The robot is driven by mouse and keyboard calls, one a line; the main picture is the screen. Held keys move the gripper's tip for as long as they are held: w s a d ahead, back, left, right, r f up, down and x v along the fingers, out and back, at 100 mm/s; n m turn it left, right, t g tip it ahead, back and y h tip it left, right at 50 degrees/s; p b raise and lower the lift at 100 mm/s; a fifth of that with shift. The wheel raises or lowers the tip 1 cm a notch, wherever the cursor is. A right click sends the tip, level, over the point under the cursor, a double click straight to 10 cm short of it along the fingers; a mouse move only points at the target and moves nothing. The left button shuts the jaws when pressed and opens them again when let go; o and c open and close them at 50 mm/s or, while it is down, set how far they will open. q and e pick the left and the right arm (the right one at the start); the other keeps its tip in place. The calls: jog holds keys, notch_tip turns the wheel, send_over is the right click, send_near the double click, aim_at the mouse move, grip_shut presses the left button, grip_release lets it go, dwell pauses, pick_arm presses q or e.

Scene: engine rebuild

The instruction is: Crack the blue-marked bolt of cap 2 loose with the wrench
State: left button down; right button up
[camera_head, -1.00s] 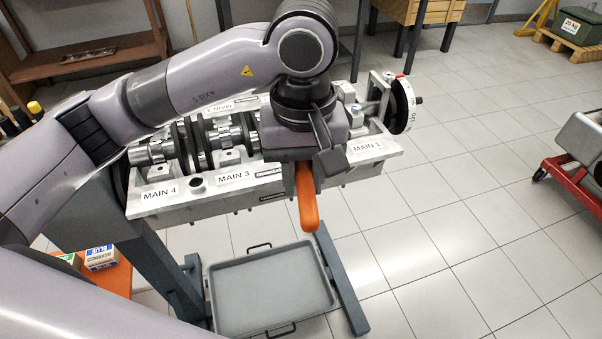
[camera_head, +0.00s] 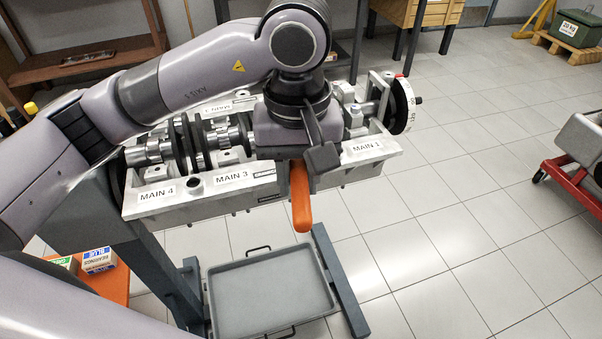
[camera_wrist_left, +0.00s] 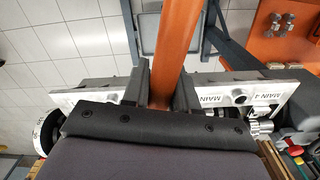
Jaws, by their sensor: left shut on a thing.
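My left gripper (camera_head: 303,160) is over the engine block (camera_head: 160,205) between the MAIN 3 and MAIN 1 labels. It is shut on the orange handle of the wrench (camera_head: 301,200), which sticks out past the block's near edge. In the left wrist view the orange handle (camera_wrist_left: 176,45) runs between the two dark fingers (camera_wrist_left: 163,85). The wrench's head, cap 2 and its blue-marked bolt are hidden behind my gripper and wrist. The crankshaft (camera_head: 190,140) lies in the block. My right gripper does not show.
A grey tray (camera_head: 225,322) lies on the floor below the block, by the stand's leg (camera_head: 338,280). A marked wheel (camera_head: 401,105) is at the block's right end. Small boxes (camera_head: 98,259) stand on an orange surface at lower left.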

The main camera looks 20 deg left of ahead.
pick_arm(q)
jog(key=shift+s+a+m+b, duration=0.15)
jog(key=shift+a+m+b, duration=0.25)
jog(key=shift+a, duration=0.15)
jog(key=shift+r+b, duration=0.35)
jog(key=shift+r, duration=0.45)
dwell(2.0)
jog(key=shift+r, duration=0.5)
dwell(0.8)
jog(key=shift+r, duration=0.15)
notch_tip(320, 180, up, 3)
jog(key=shift+f+p, duration=0.15)
jog(key=shift+p, duration=0.8)
